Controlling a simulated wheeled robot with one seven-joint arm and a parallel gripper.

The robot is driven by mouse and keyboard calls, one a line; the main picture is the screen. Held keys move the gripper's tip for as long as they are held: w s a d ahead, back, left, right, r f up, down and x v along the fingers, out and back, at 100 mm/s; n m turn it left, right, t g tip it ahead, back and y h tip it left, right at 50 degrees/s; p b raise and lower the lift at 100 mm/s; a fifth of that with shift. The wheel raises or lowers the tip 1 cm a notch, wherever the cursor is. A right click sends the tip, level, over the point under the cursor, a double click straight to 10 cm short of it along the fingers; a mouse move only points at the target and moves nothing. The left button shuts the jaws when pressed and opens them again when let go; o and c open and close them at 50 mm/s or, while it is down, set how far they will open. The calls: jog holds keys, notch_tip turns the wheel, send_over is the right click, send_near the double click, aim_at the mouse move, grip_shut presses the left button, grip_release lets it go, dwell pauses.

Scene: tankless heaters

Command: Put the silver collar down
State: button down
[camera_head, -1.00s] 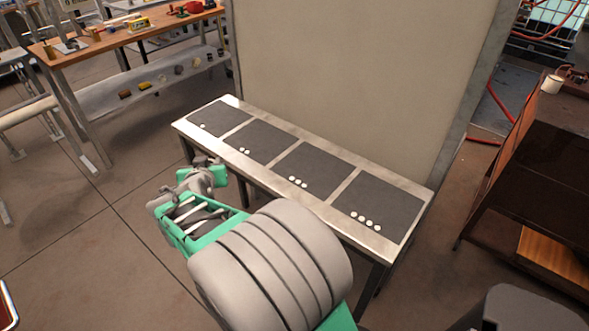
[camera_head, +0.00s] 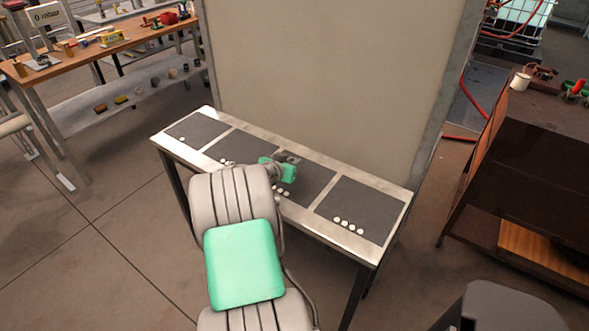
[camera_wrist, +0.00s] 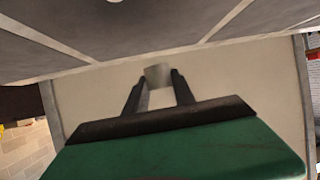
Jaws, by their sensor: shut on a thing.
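My gripper (camera_wrist: 158,82) is shut on the silver collar (camera_wrist: 158,75), a small grey piece between the two dark fingertips in the wrist view. In the head view my green-and-grey gripper end (camera_head: 285,168) is over the bench (camera_head: 292,214), near the third dark mat from the left. The collar cannot be made out clearly there. The bench has a pale metal top with several dark mats, each marked with white dots. The rightmost mat (camera_head: 362,207) is bare apart from its dots. My arm hides part of the bench's front.
A tall beige panel (camera_head: 335,80) stands right behind the bench. A wooden workbench (camera_head: 100,45) with tools is at the back left. A dark brown cabinet (camera_head: 530,165) stands at the right. The far left mat (camera_head: 198,129) is clear.

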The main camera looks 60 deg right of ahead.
jog(key=f, duration=0.1)
jog(key=d+f, duration=0.1)
jog(key=f, duration=0.1)
jog(key=d+f, duration=0.1)
jog(key=f, duration=0.1)
jog(key=shift+s, duration=0.15)
jog(key=shift+f, duration=0.1)
jog(key=shift+f, duration=0.1)
jog(key=c, duration=1.1)
grip_release()
jog(key=shift+o, duration=0.2)
